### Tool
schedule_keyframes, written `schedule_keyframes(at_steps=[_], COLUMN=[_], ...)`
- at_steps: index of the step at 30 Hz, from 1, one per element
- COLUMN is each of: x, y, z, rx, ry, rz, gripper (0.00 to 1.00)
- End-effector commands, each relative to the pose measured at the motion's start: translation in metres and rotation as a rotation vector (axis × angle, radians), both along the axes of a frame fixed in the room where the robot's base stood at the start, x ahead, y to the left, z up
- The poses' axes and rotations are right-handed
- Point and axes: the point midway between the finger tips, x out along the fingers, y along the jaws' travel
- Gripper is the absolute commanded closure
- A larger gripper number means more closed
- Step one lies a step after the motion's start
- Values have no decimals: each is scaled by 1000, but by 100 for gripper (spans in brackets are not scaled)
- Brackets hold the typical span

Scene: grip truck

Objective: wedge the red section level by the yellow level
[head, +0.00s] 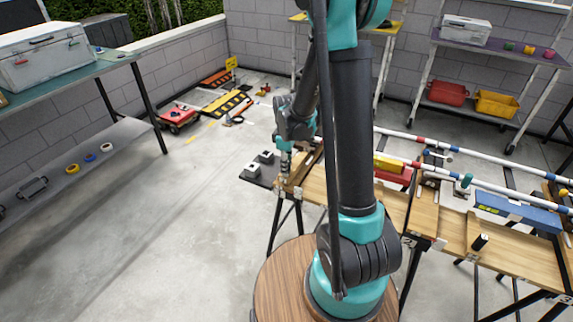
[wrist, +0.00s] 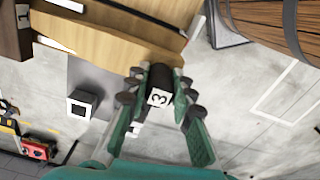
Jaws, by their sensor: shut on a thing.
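My gripper (wrist: 159,86) is shut on a dark wedge-like piece with a white label marked 3 (wrist: 157,97). In the head view my gripper (head: 284,157) is at the left end of the wooden bench; the piece cannot be made out there. The yellow level (head: 388,163) lies along the top of the red section (head: 393,177), on the bench right of my arm. My arm hides part of them, and the level's bubble is too small to read.
Two pale blocks (head: 258,163) sit on a dark plate left of the bench; one block (wrist: 80,105) shows in the wrist view. A red trolley (head: 178,119) stands behind on open floor.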

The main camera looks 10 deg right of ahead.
Motion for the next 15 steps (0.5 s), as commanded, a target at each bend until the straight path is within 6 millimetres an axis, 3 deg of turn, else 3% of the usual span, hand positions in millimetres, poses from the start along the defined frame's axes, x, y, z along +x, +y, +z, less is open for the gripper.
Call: schedule_keyframes(at_steps=[15], x=[6], y=[-4], z=[-15], rx=[0], ry=[0], rz=[-1], gripper=[100])
